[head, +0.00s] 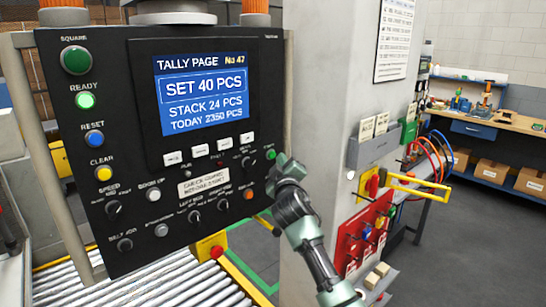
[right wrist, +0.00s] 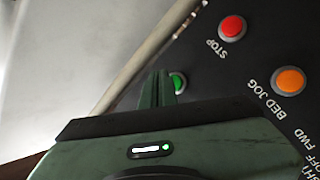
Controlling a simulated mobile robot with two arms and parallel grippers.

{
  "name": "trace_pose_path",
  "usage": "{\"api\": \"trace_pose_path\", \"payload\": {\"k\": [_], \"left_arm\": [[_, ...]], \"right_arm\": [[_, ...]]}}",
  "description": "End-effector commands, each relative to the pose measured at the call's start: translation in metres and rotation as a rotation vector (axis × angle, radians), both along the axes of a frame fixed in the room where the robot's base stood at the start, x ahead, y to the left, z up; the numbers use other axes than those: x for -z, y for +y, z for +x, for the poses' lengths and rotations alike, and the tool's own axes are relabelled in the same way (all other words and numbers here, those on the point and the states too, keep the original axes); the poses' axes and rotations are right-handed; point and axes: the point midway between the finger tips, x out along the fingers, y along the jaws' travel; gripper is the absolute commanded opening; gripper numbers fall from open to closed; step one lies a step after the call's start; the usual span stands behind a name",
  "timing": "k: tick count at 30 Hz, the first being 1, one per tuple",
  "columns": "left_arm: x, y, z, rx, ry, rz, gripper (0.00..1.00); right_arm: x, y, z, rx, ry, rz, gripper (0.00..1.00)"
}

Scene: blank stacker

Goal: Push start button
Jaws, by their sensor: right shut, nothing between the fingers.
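The control panel (head: 130,130) fills the left of the head view. A small green button (head: 271,154) sits at its right edge, its label unreadable; I take it for the start button. My right gripper (head: 283,161) is shut and empty, its tips close beside that button. In the right wrist view the green button (right wrist: 179,82) shows partly behind the shut fingers (right wrist: 160,88). I cannot tell whether they touch it. My left gripper is not in view.
A red STOP button (right wrist: 232,27) and an orange BED JOG button (right wrist: 289,80) are close by. The screen (head: 202,92) reads SET 40 PCS, STACK 24 PCS. A pale column (head: 330,100) stands right of the panel. A roller conveyor (head: 170,288) runs below.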

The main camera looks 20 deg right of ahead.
Motion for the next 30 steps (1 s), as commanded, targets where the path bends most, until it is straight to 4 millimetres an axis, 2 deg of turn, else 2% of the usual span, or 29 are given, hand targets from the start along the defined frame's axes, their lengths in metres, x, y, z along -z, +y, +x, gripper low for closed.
{"api": "trace_pose_path", "payload": {"k": [22,30], "left_arm": [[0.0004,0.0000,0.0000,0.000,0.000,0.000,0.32],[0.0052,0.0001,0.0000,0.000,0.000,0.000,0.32]], "right_arm": [[0.0001,0.0001,0.0004,0.000,0.000,0.000,0.00],[0.0002,0.0029,0.0076,0.000,0.000,0.000,0.00]]}}
